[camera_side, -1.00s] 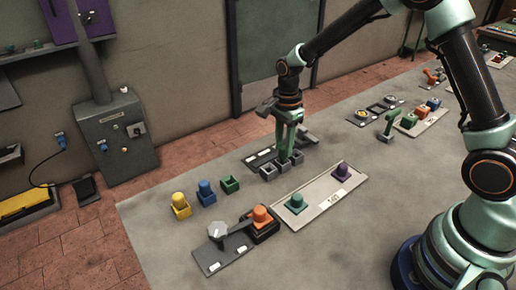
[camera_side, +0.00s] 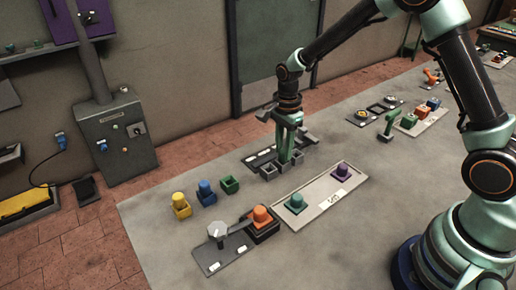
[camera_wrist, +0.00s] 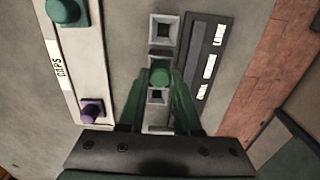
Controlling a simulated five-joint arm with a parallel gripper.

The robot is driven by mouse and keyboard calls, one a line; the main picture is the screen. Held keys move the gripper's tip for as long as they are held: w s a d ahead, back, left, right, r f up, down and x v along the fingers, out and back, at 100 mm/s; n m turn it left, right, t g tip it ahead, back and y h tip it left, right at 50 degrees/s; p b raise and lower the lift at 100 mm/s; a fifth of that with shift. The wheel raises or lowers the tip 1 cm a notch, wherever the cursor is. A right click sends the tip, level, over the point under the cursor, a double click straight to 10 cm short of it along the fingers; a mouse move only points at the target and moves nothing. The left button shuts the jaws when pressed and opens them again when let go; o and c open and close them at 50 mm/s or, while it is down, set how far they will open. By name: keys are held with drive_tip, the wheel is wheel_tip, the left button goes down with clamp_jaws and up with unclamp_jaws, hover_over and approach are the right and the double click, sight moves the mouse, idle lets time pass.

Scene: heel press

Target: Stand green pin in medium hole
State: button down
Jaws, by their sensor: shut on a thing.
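My gripper (camera_side: 284,158) is shut on the green pin (camera_wrist: 160,74), whose round top shows between the fingers in the wrist view. The fingers (camera_wrist: 160,88) point down over a row of three grey square blocks with holes. The pin covers part of the middle block, which lies beside the middle label of the strip. The large-hole block (camera_wrist: 164,31) and the small-hole block (camera_wrist: 157,97) lie either side of it. In the side view the fingers hide the pin. I cannot tell whether its lower end is inside the medium hole.
A dark label strip (camera_wrist: 206,60) lies beside the blocks. A pale tray (camera_side: 322,194) holds a green cap (camera_side: 296,202) and a purple cap (camera_side: 342,171). An orange piece (camera_side: 261,215) sits in front.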

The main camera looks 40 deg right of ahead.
drive_tip(key=c, duration=0.5)
unclamp_jaws()
wheel_tip(320, 180, up, 12)
